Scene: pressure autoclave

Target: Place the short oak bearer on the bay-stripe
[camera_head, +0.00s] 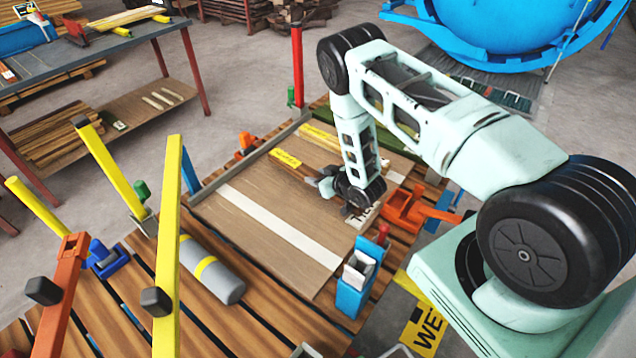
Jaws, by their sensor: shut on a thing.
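My gripper (327,184) is low over the brown board (240,235), right of its middle, and is shut on a short brown wooden bar (300,170) with a yellow label at its far left end. This looks like the short oak bearer. The fingers hide its near right end, and I cannot tell whether it touches the board. The pale bay-stripe (280,226) runs across the board, from the upper left to the lower right. It is bare and lies nearer the camera than the bar and my gripper.
A yellow-marked bar (322,137) lies behind the held one. A grey cylinder (213,270) lies on the slatted deck at left, near yellow posts (168,240). A blue clamp (357,280) stands at the front edge, and an orange clamp (408,207) at right.

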